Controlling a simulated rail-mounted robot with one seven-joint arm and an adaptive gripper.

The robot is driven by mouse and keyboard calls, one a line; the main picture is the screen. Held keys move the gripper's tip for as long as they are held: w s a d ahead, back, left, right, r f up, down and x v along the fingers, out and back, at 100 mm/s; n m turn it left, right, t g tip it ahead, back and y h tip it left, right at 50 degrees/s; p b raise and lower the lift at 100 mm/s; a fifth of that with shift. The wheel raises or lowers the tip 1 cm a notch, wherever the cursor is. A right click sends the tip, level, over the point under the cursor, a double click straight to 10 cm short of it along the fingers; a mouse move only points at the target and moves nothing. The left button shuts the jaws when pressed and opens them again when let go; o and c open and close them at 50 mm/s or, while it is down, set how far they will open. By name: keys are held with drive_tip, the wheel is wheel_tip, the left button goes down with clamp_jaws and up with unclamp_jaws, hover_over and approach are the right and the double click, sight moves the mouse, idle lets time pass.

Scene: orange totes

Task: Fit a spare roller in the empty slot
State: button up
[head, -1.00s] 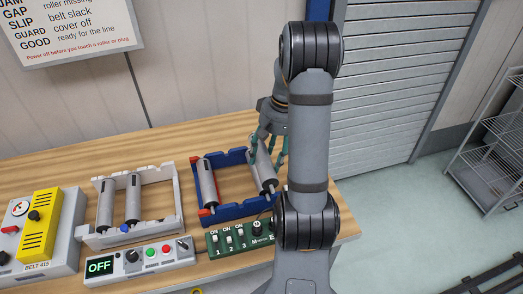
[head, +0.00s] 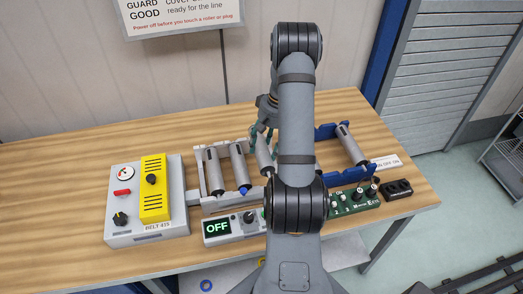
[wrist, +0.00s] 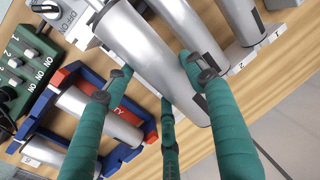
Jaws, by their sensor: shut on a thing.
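My gripper (head: 264,137) has dark green fingers and is shut on a grey roller (head: 263,153) at the right side of the white frame. The held roller (wrist: 150,55) also shows in the wrist view between the fingers. Two grey rollers (head: 215,170) (head: 239,167) stand side by side in the white frame (head: 202,196). The held roller is to their right, over the third position; I cannot tell whether its ends touch the frame. The blue rack (head: 367,173) at right holds a roller (head: 352,145); my arm hides its left part. The wrist view shows another rack roller (wrist: 100,118) beside a red edge.
A grey box (head: 117,220) with a yellow cover stands at left. A panel (head: 232,224) reading OFF lies before the white frame. A green switch board (head: 347,202) and a black block (head: 397,188) lie at right. The table (head: 80,160) is clear behind the box.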

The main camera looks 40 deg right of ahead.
drive_tip(key=f+b, duration=0.1)
drive_tip(key=d+f+b, duration=0.1)
drive_tip(key=f, duration=0.1)
drive_tip(key=shift+s+d+f, duration=0.1)
drive_tip(key=shift+s+f, duration=0.05)
drive_tip(key=shift+f, duration=0.05)
drive_tip(key=shift+f+b, duration=0.65)
drive_tip(key=shift+f, duration=0.15)
drive_tip(key=shift+f, duration=0.25)
drive_tip(key=shift+f+b, duration=0.5)
drive_tip(key=shift+b, duration=0.3)
drive_tip(key=shift+f+b, duration=0.45)
